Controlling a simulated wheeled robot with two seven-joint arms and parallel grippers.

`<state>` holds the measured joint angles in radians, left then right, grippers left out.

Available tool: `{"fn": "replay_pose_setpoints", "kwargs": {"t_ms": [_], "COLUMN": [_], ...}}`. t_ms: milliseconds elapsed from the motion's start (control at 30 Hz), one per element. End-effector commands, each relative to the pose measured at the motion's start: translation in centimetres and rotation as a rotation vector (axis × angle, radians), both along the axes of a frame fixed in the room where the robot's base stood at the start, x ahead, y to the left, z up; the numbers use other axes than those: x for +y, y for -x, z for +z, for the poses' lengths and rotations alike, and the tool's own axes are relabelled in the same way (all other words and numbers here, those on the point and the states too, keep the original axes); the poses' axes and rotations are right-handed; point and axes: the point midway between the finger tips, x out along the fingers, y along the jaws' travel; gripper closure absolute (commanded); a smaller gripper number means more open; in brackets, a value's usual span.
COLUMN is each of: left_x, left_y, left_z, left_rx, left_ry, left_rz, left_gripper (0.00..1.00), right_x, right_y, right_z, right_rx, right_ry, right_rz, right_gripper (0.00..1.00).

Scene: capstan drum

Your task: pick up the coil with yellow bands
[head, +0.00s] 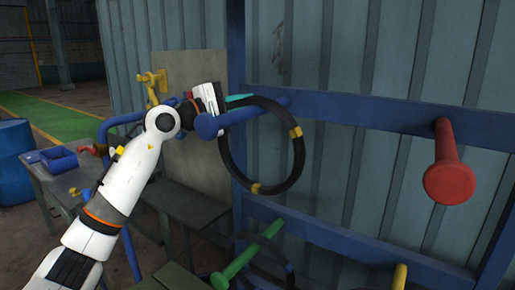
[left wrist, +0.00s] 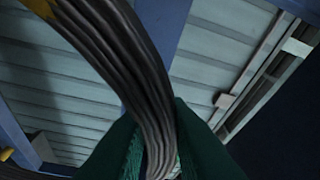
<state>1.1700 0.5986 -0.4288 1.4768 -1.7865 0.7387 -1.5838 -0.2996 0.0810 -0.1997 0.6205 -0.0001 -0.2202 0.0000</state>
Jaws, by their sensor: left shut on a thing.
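The coil with yellow bands (head: 299,163) is a black ring hanging upright around the blue peg (head: 240,115) on the blue rack. Yellow bands show at its right side and its bottom. My left gripper (head: 238,98) is at the coil's upper left, beside the blue peg. In the left wrist view its green fingers (left wrist: 155,145) are shut on the black strands of the coil (left wrist: 115,50), with a bit of yellow band at the upper left. Where the fingers meet the coil is partly hidden in the head view. My right gripper is not in view.
A red peg (head: 448,170) sticks out at the right of the upper blue rail (head: 370,112). Below are a green peg (head: 246,256), a yellow peg (head: 399,277) and another dark coil, partly seen. A bench with a blue bin (head: 50,158) stands left.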

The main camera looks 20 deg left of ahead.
Motion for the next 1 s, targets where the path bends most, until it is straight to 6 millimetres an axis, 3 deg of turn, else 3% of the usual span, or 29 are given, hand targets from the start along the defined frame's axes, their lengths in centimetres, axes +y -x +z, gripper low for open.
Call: {"fn": "replay_pose_setpoints", "kwargs": {"t_ms": [1000], "left_x": [0.8], "left_y": [0.9], "left_z": [1.8], "left_rx": [-0.006], "left_ry": [0.004], "left_rz": [-0.003], "left_gripper": [1.0], "right_x": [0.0], "right_y": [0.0], "right_z": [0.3], "right_rx": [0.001], "right_ry": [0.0], "right_rz": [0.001], "right_gripper": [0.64]}}
